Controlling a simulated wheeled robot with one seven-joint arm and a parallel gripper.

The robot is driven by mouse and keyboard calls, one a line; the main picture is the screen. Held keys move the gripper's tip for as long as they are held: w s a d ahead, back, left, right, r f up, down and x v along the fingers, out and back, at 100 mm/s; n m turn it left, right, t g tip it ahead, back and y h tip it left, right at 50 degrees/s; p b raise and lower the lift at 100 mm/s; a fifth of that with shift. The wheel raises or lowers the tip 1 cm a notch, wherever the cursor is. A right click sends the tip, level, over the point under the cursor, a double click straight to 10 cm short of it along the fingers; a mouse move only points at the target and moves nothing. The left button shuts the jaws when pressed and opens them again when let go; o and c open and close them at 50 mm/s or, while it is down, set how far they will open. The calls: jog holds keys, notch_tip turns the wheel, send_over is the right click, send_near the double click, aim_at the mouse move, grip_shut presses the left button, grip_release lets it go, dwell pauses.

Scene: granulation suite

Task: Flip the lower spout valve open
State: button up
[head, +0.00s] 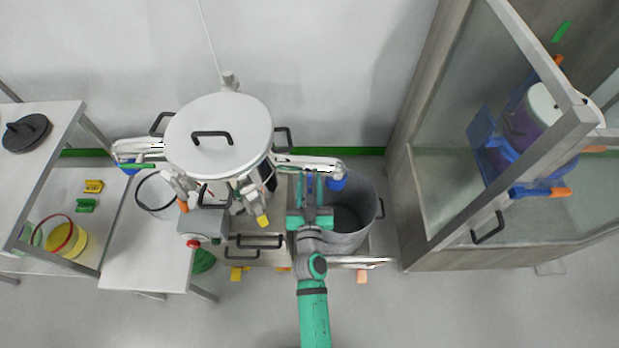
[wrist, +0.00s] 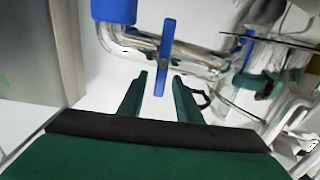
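The blue valve handle (wrist: 167,45) is a flat bar across a shiny metal spout pipe (wrist: 205,65) in the wrist view. It stands nearly upright in that picture, crosswise to the pipe. My gripper (wrist: 161,76) is open, with a clear gap between its green fingers. The handle's lower end shows in that gap; I cannot tell whether either finger touches it. In the head view my gripper (head: 311,176) is over the right-hand spout (head: 300,161), left of its blue end (head: 338,182). The handle is mostly hidden there between the fingers.
A grey bucket (head: 366,190) stands under the spout's blue end. The lidded white vessel (head: 230,120) is left of my gripper, with another spout (head: 140,148) on its far side. A glass-fronted cabinet (head: 430,160) stands right. Clear floor lies in front.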

jog(key=shift+w, duration=0.6)
grip_shut()
jog(key=shift+a+n, duration=0.25)
jog(key=shift+n, duration=0.55)
grip_release()
jog(key=shift+s, duration=0.15)
jog(key=s, duration=1)
jog(key=shift+s, duration=0.3)
jog(key=shift+o, duration=0.4)
